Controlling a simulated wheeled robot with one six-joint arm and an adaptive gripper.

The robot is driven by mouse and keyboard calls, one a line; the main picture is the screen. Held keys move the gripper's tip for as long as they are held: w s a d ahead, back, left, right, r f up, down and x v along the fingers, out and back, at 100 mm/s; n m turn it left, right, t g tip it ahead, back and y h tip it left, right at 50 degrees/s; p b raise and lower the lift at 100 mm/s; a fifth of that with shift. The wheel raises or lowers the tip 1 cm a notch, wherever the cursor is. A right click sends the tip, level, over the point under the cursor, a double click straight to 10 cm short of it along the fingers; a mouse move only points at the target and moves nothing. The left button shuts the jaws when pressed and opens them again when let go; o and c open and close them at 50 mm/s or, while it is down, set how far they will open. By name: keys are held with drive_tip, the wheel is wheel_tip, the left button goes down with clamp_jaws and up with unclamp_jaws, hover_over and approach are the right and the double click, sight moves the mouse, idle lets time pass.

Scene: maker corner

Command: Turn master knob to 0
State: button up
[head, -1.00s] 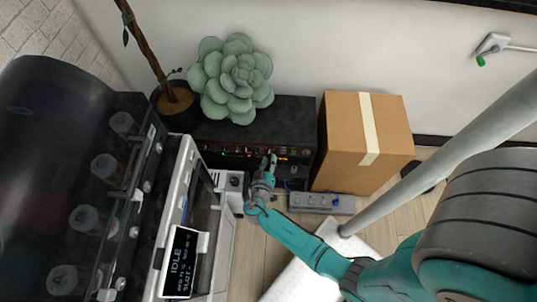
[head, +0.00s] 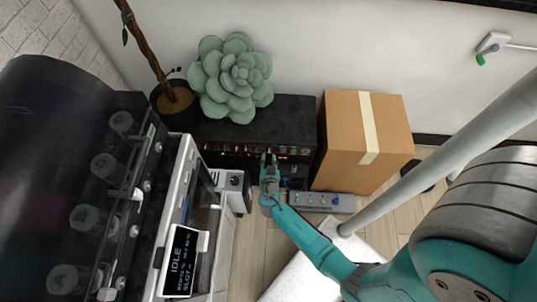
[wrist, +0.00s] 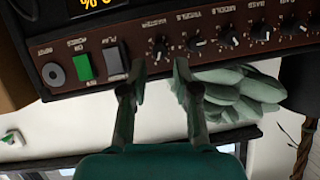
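The amplifier (head: 285,108) is a black box with a dark red-brown control panel, which the wrist view shows upside down. The master knob (wrist: 158,48) is a small black knob with a pale pointer, beside the MASTER label. Its exact setting is too small to read. My gripper (wrist: 160,78) is open and empty, its two fingers apart in front of the panel. The master knob lies between and just beyond the fingertips, with no contact visible. In the head view my gripper (head: 268,158) hides part of the panel.
Treble knob (wrist: 196,44) and several others sit beside the master knob; a green switch (wrist: 83,66) and grey switch (wrist: 116,58) are on its other side. A cardboard box (head: 340,140), power strip (head: 312,202) and printer (head: 185,200) stand close by.

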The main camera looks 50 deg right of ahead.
sight(268, 152)
drive_tip(key=shift+x, duration=1.7)
clamp_jaws()
